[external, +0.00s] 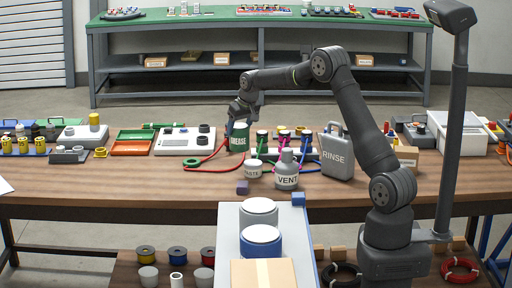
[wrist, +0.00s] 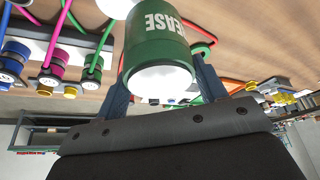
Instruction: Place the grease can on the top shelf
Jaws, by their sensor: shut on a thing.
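The green grease can (external: 239,138), with white "GREASE" lettering, is upright on or just above the wooden table, near its middle; I cannot tell whether its base touches. My gripper (external: 241,119) is shut on it from above and behind. In the wrist view the green can (wrist: 157,48) sits between my two dark fingers, its pale round end facing the camera. A green-topped bench (external: 260,18) at the back has a lower shelf (external: 190,62) with several cardboard boxes. I cannot tell which surface is the top shelf.
A red hose (external: 203,160) curves on the table left of the can. The valve row with coloured hoses (external: 283,140), white paste jar (external: 252,169), grey vent bottle (external: 287,170) and grey rinse jug (external: 336,153) stand close right. The back bench's lower shelf has free gaps.

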